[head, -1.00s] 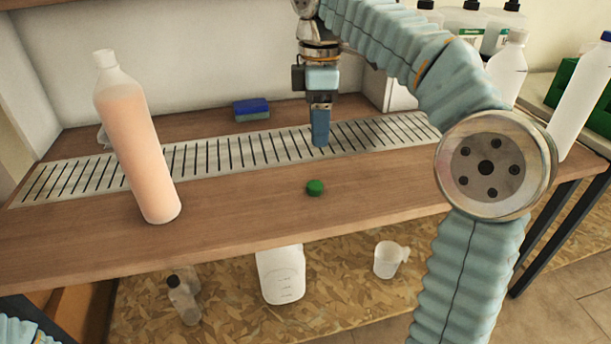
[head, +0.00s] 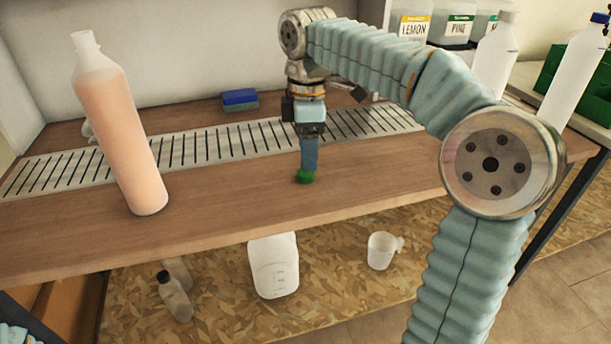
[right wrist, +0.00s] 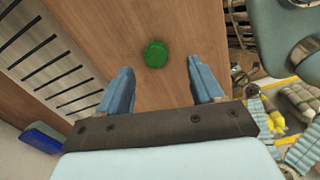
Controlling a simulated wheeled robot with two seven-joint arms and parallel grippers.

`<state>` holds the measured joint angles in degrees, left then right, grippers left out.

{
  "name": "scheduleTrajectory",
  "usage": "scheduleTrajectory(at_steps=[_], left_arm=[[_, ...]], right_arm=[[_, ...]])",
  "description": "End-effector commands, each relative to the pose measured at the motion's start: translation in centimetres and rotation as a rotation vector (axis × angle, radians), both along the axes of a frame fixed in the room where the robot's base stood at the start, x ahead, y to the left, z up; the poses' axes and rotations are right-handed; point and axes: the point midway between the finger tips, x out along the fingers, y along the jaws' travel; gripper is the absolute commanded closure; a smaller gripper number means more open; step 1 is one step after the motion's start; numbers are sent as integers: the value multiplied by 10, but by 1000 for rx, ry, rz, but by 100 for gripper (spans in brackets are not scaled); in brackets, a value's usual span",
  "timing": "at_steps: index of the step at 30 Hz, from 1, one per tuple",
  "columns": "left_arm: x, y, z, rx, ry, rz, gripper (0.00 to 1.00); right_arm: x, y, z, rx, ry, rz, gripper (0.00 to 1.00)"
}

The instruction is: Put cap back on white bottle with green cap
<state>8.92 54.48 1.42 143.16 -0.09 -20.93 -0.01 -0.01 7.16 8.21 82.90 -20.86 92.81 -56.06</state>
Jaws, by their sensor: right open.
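The green cap (head: 305,177) lies on the wooden bench top. My right gripper (head: 307,168) points down just over it, partly covering it in the head view. In the right wrist view the cap (right wrist: 156,54) lies ahead of the gap between the two blue fingers (right wrist: 161,82), which are spread and empty. A tall bottle with a peach-coloured body and a white top (head: 118,130) stands on the left of the bench. A white bottle (head: 494,55) with a pale top stands at the right. I cannot tell which one the cap fits. My left gripper is out of view.
A slotted metal strip (head: 190,150) runs along the bench. A blue sponge (head: 240,99) lies behind it. A blue-capped bottle (head: 578,72) and a green crate (head: 598,90) are at the right. A white jug (head: 274,265) and a cup (head: 381,250) sit on the lower shelf.

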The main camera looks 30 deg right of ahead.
Motion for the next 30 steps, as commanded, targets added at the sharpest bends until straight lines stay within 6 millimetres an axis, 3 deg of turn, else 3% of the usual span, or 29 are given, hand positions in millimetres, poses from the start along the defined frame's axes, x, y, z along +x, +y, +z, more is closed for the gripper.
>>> scheduleTrajectory(at_steps=[7,18,29,30], left_arm=[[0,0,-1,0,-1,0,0],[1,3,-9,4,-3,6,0],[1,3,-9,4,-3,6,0],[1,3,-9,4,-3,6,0]], right_arm=[[1,0,-4,0,1,0,34],[8,2,-50,0,0,0,34],[8,3,-52,0,0,0,34],[8,3,-52,0,0,0,39]])
